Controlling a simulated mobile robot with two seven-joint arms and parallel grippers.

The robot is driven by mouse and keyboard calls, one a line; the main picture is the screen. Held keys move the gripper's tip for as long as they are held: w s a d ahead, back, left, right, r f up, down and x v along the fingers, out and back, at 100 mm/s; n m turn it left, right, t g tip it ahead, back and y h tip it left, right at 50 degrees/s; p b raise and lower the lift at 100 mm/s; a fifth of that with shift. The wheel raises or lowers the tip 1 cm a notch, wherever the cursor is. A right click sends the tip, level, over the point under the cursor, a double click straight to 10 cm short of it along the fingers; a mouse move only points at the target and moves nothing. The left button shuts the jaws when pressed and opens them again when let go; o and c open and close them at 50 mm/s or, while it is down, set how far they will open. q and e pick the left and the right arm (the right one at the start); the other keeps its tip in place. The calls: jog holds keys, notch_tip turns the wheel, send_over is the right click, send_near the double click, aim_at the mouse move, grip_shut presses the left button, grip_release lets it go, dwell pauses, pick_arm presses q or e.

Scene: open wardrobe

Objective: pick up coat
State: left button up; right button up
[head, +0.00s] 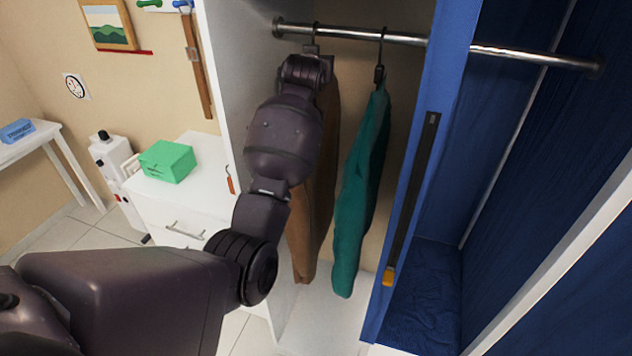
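A brown coat (325,190) and a teal coat (361,195) hang side by side inside the open wardrobe. The teal coat's dark hanger (380,73) hooks over the metal rod (350,34). My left arm comes in from the left and covers much of the brown coat. My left gripper (318,62) is at the top of the brown coat, just below the rod, by its hanger (312,46). The fingers are mostly hidden, so I cannot tell whether they are closed on the hanger. My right gripper is out of view.
A blue wardrobe panel (415,170) with a dark strip stands right of the teal coat. The wardrobe's white side wall (240,90) is left of my forearm. A green box (167,161) sits on a white drawer cabinet (200,195). The wardrobe floor (325,320) below the coats looks clear.

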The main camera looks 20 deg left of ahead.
pick_arm(q)
grip_shut()
dwell(1.0)
jog(key=shift+r, duration=0.15)
